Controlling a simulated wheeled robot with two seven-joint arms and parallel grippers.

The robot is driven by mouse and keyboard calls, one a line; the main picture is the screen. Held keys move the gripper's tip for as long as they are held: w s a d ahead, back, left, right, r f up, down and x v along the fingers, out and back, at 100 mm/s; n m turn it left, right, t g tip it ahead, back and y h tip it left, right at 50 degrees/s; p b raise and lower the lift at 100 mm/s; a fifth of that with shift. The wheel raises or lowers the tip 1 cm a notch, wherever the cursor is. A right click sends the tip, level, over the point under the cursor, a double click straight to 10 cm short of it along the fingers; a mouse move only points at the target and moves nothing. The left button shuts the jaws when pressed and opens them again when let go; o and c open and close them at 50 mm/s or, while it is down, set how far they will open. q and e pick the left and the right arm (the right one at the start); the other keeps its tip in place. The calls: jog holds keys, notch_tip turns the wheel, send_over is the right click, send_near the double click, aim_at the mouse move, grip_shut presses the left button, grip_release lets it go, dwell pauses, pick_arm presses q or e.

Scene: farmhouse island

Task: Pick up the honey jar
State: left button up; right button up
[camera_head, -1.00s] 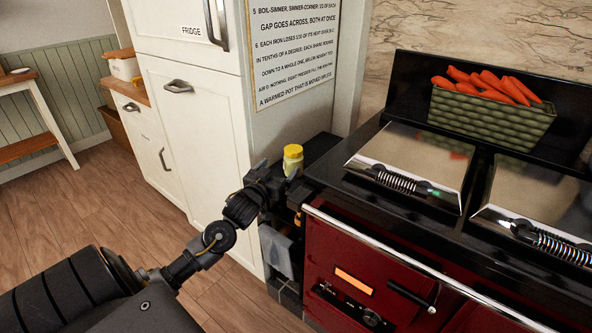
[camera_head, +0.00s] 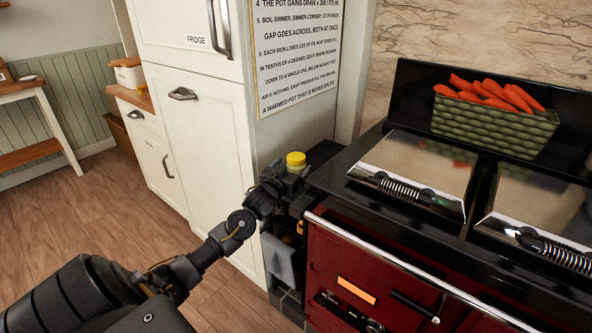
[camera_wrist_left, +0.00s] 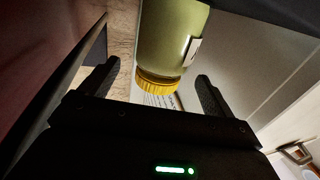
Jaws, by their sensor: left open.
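The honey jar (camera_head: 296,162) has a yellow lid and stands on the narrow dark ledge between the fridge cabinet and the red range. In the head view my left gripper (camera_head: 285,178) is right in front of it and hides most of its body. In the left wrist view the jar (camera_wrist_left: 170,40) shows a pale green-yellow body, a yellow lid and part of a white label. It lies between the two open fingers of my left gripper (camera_wrist_left: 158,85), with a gap on each side. My right gripper is not in view.
The red range (camera_head: 370,270) with its black top and two shiny lids (camera_head: 415,160) stands just right of the jar. The white fridge cabinet (camera_head: 205,130) is close on the left. A green basket of carrots (camera_head: 495,123) sits at the back of the range.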

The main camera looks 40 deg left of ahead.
pick_arm(q)
jog(key=x, duration=0.3)
jog(key=shift+w+a, duration=0.1)
jog(key=shift+w, duration=0.25)
jog(key=c, duration=1.4)
jog(key=shift+r, duration=0.15)
